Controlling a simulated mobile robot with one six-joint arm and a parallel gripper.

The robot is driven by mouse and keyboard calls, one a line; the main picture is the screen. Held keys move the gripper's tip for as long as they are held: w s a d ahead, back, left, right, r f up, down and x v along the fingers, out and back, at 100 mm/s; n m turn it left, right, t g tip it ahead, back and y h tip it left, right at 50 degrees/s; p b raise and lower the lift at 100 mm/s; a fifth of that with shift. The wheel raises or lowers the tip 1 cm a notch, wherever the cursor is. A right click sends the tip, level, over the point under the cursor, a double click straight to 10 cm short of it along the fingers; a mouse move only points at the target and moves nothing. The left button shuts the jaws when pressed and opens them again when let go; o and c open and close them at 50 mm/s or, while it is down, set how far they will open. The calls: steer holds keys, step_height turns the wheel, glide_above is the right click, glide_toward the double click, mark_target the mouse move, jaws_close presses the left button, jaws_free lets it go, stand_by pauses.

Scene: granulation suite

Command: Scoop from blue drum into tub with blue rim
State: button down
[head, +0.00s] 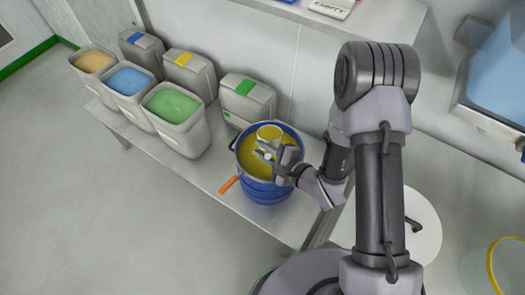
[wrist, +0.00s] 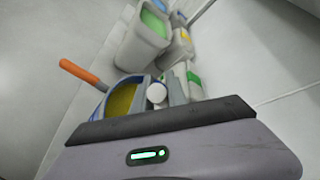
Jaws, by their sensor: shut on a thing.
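The blue drum (head: 262,190) stands on the grey bench and holds yellow material (head: 253,152). It also shows in the wrist view, partly hidden by my gripper's body (wrist: 125,77). My gripper (head: 268,156) is over the drum's mouth, its fingers shut on a small pale round piece, seemingly a scoop's handle. A round scoop cup with yellow on top (head: 270,132) shows just beyond the fingers, at the drum's far side. Whether it touches the material is unclear. The white end (wrist: 156,93) shows in the wrist view. I cannot make out a tub with a blue rim.
Open bins of tan, blue and green powder (head: 175,105) and lidded bins (head: 247,98) stand left and behind. A yellow-rimmed tub (head: 493,266) is at lower right. The floor at left is clear.

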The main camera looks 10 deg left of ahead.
steer(key=shift+s+d+r+n+t+y+b, duration=0.1)
steer(key=shift+s+r+n+t+y+b, duration=0.5)
steer(key=shift+b, duration=1.2)
steer(key=shift+s+r, duration=0.1)
